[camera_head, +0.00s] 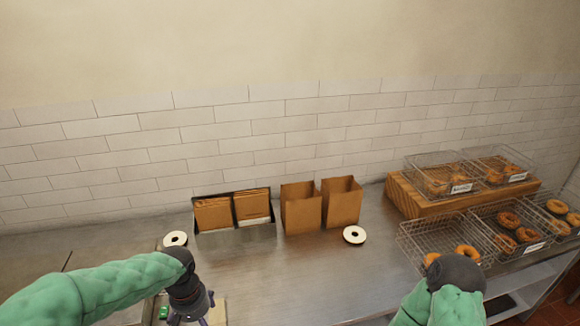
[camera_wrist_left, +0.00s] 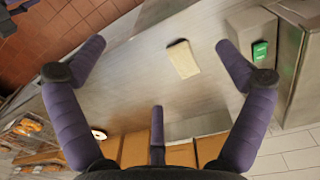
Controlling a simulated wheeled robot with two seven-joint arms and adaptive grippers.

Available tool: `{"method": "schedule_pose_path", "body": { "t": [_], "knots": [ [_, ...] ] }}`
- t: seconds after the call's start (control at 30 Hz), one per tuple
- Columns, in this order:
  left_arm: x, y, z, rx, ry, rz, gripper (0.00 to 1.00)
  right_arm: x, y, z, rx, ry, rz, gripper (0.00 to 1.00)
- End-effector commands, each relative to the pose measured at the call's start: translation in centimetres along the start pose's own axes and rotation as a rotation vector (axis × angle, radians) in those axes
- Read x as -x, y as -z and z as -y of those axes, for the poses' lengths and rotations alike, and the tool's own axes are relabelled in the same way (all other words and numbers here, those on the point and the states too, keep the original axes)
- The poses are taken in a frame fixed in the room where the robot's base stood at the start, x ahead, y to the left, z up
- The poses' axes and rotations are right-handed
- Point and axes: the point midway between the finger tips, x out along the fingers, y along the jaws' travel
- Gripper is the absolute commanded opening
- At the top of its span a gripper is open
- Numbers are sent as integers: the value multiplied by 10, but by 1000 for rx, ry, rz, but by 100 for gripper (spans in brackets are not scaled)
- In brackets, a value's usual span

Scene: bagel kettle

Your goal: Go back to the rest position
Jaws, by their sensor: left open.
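My left gripper (camera_head: 190,310) is at the lower left of the head view, above the steel counter (camera_head: 330,275). In the left wrist view its purple fingers (camera_wrist_left: 160,66) are spread wide with nothing between them. A flat beige pad (camera_wrist_left: 183,59) lies on the counter beyond the fingers. My right arm reaches in at the lower right of the head view, by the front bagel baskets. Its dark joint hides part of one basket, and the fingers of my right gripper do not show.
Two open brown paper bags (camera_head: 301,210) (camera_head: 342,205) stand near the wall beside a holder of folded bags (camera_head: 233,212). Wire bagel baskets (camera_head: 437,240) fill the right. A green switch (camera_wrist_left: 260,51) is near the left gripper. Mid-counter is clear.

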Motion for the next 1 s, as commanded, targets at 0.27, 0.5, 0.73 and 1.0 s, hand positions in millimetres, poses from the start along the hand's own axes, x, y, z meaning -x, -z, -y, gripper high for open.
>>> {"method": "schedule_pose_path", "body": {
  "t": [0.27,0.5,0.73,1.0],
  "knots": [
    [-50,-3,-17,-35,-55,22,100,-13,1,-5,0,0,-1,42],
    [-117,-11,-39,-65,-134,44,100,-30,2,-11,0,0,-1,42],
    [-212,-35,-66,-78,-236,61,100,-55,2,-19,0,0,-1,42],
    [-310,-75,-84,-54,-311,60,100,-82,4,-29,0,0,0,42]
  ]
}}
